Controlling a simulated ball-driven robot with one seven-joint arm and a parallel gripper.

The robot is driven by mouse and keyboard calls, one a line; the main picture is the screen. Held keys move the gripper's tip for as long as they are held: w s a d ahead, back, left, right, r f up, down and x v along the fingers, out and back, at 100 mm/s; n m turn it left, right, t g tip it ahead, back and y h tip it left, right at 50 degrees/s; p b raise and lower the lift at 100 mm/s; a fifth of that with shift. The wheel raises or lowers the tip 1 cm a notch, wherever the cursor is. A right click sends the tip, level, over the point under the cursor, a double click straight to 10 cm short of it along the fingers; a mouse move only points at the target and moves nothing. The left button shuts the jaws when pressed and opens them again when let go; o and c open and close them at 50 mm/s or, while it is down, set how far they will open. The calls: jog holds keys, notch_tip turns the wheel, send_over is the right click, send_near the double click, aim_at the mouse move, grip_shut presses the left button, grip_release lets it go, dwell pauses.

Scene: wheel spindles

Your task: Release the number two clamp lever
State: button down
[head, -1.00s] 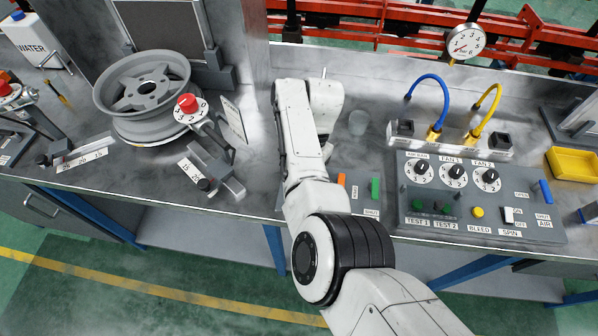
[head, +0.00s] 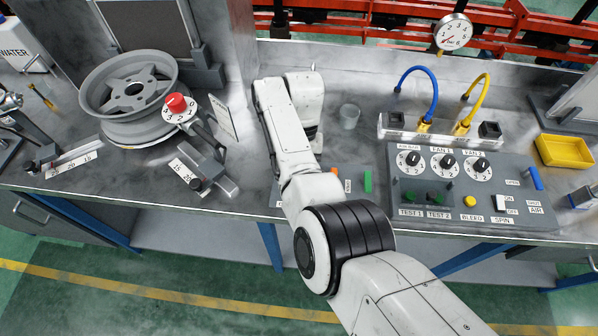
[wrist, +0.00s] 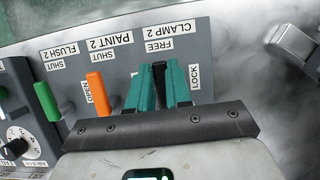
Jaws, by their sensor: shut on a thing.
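In the wrist view, a grey panel (wrist: 215,68) carries upside-down labels CLAMP 2, PAINT 2 and FLUSH 2. The black clamp 2 lever (wrist: 160,78) stands between the two teal fingers of my gripper (wrist: 160,82), which is shut on it. The FREE label (wrist: 160,46) is just beyond the lever. The LOCK label (wrist: 194,77) is to its right. The lever's lower part is hidden by the fingers and wrist. In the head view, my arm covers the gripper and the lever.
An orange lever (wrist: 97,92) stands close left of my fingers, and a green lever (wrist: 47,102) is further left. In the head view, a wheel (head: 130,95) is left of my arm. A clear cup (head: 349,116) and a switch panel (head: 470,190) are to the right.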

jog(key=shift+r, duration=0.1)
jog(key=c, duration=1)
grip_release()
jog(key=shift+c, duration=0.2)
jog(key=b+v, duration=0.1)
jog(key=v, duration=0.9)
jog(key=shift+r, duration=0.35)
jog(key=shift+w, duration=0.15)
